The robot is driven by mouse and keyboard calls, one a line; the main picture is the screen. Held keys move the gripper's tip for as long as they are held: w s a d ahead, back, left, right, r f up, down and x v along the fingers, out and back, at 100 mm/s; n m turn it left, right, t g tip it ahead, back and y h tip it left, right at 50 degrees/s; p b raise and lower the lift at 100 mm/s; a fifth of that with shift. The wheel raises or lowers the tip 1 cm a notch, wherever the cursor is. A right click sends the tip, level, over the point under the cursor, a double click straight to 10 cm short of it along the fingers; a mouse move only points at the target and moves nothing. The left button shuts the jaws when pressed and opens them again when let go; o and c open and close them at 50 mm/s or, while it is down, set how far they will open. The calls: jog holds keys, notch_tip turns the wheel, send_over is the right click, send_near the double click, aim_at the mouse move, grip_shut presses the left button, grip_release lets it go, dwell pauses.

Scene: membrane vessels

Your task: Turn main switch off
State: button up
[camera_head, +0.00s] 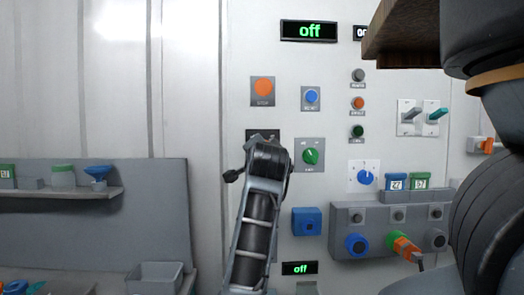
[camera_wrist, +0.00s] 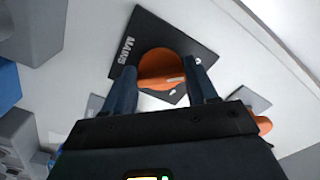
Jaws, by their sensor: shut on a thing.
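The main switch is an orange knob (camera_wrist: 160,66) on a black plate (camera_wrist: 185,38) marked MAINS, seen in the wrist view. My gripper (camera_wrist: 162,82) has its two dark fingers on either side of the knob and is shut on it. In the head view my gripper (camera_head: 264,150) is at the panel and hides the knob. Only a strip of the dark plate (camera_head: 255,133) shows above it.
An orange button (camera_head: 263,87) is above my gripper. Toggle levers (camera_head: 410,115) and a grey socket box (camera_head: 345,217) are further right. A shelf (camera_head: 60,193) is at left.

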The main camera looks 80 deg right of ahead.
jog(key=shift+f, duration=0.15)
jog(key=o, duration=1.1)
jog(key=shift+c, duration=0.2)
jog(key=b+v, duration=0.2)
jog(key=v, duration=0.6)
